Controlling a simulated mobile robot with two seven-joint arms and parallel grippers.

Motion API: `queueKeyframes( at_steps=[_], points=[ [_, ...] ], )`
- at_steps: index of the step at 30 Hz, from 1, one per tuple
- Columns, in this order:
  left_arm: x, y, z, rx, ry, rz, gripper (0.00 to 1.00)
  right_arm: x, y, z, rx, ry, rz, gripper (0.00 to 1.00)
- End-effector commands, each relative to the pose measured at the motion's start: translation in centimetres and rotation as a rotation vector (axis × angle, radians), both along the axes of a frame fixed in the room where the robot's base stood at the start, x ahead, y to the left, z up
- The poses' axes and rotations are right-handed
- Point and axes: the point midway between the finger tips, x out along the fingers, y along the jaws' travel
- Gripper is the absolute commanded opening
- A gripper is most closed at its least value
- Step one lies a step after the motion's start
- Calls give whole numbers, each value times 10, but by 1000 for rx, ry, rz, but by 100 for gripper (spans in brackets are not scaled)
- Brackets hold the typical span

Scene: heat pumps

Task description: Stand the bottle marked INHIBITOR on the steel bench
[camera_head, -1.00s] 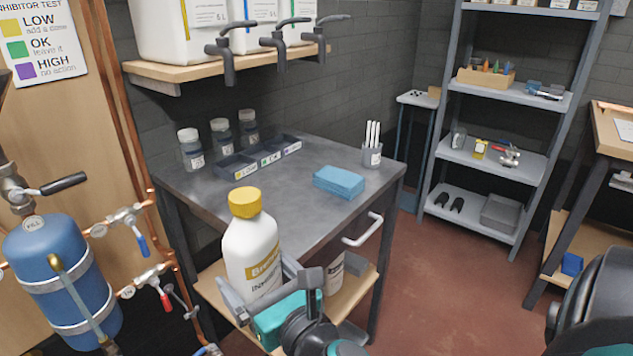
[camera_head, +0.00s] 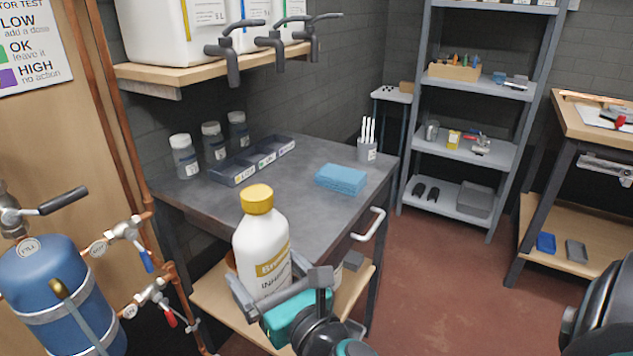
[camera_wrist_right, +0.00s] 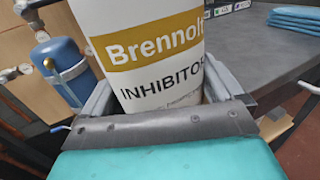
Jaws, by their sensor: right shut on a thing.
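The white bottle with a yellow cap (camera_head: 260,240) is upright in the head view. The right wrist view shows its label reading INHIBITOR (camera_wrist_right: 150,55). My right gripper (camera_head: 275,292) is shut on the bottle's lower part, with its fingers on either side. The bottle is in front of the steel bench (camera_head: 300,210), overlapping its near edge in the picture. I cannot tell how far its base is from the bench top, as the gripper hides the base. My left gripper is not in view.
The front middle of the bench top is clear. A tap shelf (camera_head: 190,70) overhangs the back. A white handle (camera_head: 370,225) sticks out at the front right.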

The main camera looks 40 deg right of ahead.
Motion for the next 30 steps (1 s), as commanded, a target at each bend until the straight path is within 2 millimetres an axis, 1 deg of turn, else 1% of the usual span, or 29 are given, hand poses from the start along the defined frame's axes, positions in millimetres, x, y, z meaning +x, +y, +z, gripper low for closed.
queueKeyframes(
  at_steps=[1, 2, 3, 8, 11, 17, 21, 27, 30],
  points=[
    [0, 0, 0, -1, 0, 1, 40, 0, 0, 2, 0, -5, 1, 37],
    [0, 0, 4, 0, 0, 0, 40, 5, -4, 9, 0, -10, -11, 37],
    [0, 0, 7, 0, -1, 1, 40, 11, -8, 17, 1, -12, -28, 37],
    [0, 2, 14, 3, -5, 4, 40, 33, -29, 41, 2, -11, -96, 37],
    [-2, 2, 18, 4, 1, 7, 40, 48, -45, 61, 2, -12, -148, 37],
    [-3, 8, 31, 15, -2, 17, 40, 82, -82, 112, 4, -13, -263, 37],
    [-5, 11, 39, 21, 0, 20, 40, 103, -109, 150, 4, -12, -336, 37],
    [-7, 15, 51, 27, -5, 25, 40, 127, -139, 200, 4, -11, -407, 37],
    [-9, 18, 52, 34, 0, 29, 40, 134, -149, 218, 2, -7, -425, 37]
  ],
)
